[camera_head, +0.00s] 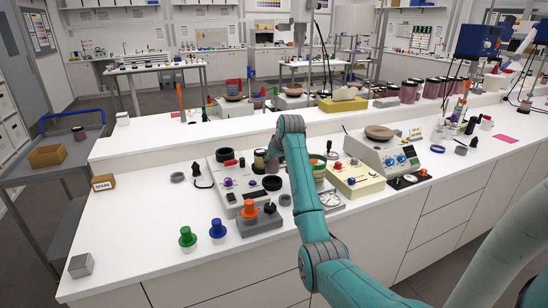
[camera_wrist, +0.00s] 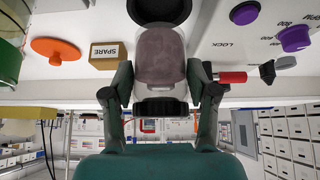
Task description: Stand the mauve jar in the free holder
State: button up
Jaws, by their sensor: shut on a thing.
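The mauve jar (camera_wrist: 162,55) is gripped in the wrist view, its black lid toward the camera. Its clear wall shows mauve powder. My gripper (camera_wrist: 161,82) is shut on it, one finger on each side. A black ring-shaped holder (camera_wrist: 159,9) lies just beyond the jar's far end; I cannot tell whether the jar is in it or above it. In the head view, black rings stand on the grey panel, one at the back (camera_head: 224,155) and one nearer (camera_head: 272,183). My arm mostly hides the gripper there.
Orange (camera_head: 249,209), green (camera_head: 187,238) and blue (camera_head: 218,229) knobs stand at the front. A red handle (camera_wrist: 232,77) and purple knobs (camera_wrist: 295,38) are near the jar. A scale (camera_head: 381,153) stands right of my arm. The left bench top is mostly clear.

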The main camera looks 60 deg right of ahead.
aim_at(275, 172)
jog(key=shift+f, duration=1.35)
jog(key=shift+f, duration=1.55)
dwell(0.4)
jog(key=o, duration=1.6)
jog(key=shift+o, duration=0.2)
jog(key=v, duration=1.2)
